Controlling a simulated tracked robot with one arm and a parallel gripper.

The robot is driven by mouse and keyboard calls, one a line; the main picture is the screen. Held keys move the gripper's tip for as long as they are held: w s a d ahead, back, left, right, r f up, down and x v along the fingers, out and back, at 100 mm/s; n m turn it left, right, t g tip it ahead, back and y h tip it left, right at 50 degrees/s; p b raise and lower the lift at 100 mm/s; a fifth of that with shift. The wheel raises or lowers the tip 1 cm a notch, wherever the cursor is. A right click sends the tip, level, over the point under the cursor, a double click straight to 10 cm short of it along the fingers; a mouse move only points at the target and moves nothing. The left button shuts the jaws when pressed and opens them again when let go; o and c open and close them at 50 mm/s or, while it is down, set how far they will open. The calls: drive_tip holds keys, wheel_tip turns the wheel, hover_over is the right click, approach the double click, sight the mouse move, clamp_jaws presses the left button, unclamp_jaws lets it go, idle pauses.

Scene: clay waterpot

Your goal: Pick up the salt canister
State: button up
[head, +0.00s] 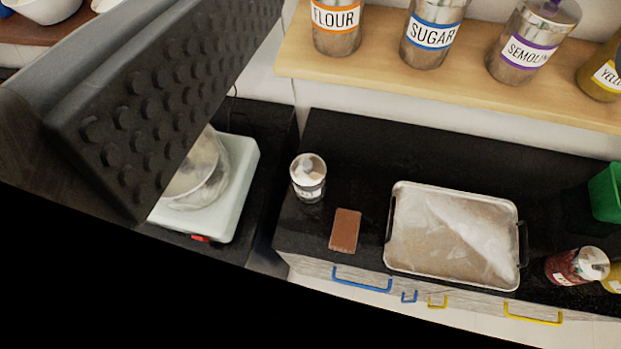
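A small cylindrical canister (308,180) with a pale top and a printed label stands upright on the black counter, left of centre. Its label is too small to read, so I cannot tell for sure that it is the salt. One large dark finger of my gripper (165,105) fills the upper left, its studded pad bare and facing right. The other finger is not clearly visible. The gripper is open and holds nothing that I can see. The canister stands to the right of this finger, apart from it.
A brown block (345,230) and a metal tray (402,190) lie right of the canister. A pale scale-like appliance with a bowl (235,185) stands left. A wooden shelf (380,75) with labelled canisters runs above. A red can (562,268) and a green container (606,192) stand far right.

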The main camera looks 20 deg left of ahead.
idle(0.3)
drive_tip(key=o, duration=0.4)
drive_tip(key=shift+w+f, duration=0.1)
drive_tip(key=w+d+f+n+b, duration=0.1)
drive_tip(key=w+d+f, duration=0.2)
drive_tip(key=w+f, duration=0.45)
drive_tip(key=w+d+f+n+g, duration=0.15)
drive_tip(key=w+f, duration=0.35)
drive_tip(key=f, duration=0.6)
drive_tip(key=w+d+f+n+b, duration=0.1)
drive_tip(key=w+d+f, duration=0.2)
drive_tip(key=w+f, duration=0.5)
drive_tip(key=n+g+y+b, duration=0.1)
drive_tip(key=n+g+y, duration=0.35)
drive_tip(key=y, duration=0.45)
approach(315, 188)
drive_tip(key=shift+t, duration=0.4)
drive_tip(key=x, duration=0.8)
drive_tip(key=shift+s+a+f+b, duration=0.15)
drive_tip(key=shift+a+b, duration=0.05)
drive_tip(key=shift+b, duration=0.15)
drive_tip(key=shift+w+d+x, duration=0.1)
drive_tip(key=shift+w+x, duration=0.05)
drive_tip(key=shift+x, duration=1.4)
drive_tip(key=shift+w+d+x, duration=0.1)
drive_tip(key=shift+x, duration=1.4)
